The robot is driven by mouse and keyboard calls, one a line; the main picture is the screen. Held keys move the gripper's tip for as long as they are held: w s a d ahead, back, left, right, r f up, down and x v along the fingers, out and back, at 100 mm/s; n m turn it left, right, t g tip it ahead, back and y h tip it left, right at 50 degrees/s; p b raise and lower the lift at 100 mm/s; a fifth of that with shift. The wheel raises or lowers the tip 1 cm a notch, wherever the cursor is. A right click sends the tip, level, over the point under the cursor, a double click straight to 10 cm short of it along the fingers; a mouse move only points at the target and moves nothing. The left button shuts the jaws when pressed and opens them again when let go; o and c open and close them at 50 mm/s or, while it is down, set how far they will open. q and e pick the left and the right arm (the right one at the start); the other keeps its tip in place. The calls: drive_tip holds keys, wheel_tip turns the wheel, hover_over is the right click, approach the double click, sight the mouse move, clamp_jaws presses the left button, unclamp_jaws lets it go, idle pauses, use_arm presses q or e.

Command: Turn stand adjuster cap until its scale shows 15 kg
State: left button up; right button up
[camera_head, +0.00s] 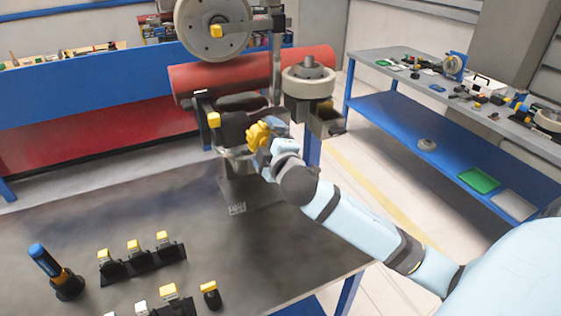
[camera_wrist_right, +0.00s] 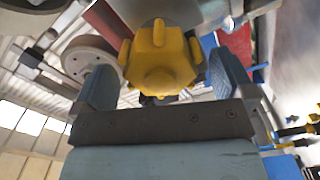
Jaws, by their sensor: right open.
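The stand (camera_head: 238,160) with a large grey wheel (camera_head: 213,25) and a red cylinder stands at the far side of the table. Its yellow knobbed adjuster cap (camera_head: 258,136) faces my right arm. In the right wrist view the yellow cap (camera_wrist_right: 161,58) sits between the two fingers of my right gripper (camera_wrist_right: 160,85). The fingers are open on either side of the cap, with a visible gap at the right finger. In the head view the right gripper (camera_head: 270,148) is at the cap and partly hides it. I cannot read any scale. My left gripper is not in view.
On the table's near left are a blue-topped tool (camera_head: 45,266) and black holders with yellow-topped parts (camera_head: 135,262). A grey workbench (camera_head: 440,80) with a blue lower shelf stands at right. The table's middle (camera_head: 150,215) is clear.

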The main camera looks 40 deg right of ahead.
drive_tip(key=b+v, duration=0.2)
drive_tip(key=v, duration=0.9)
drive_tip(key=shift+d, duration=0.1)
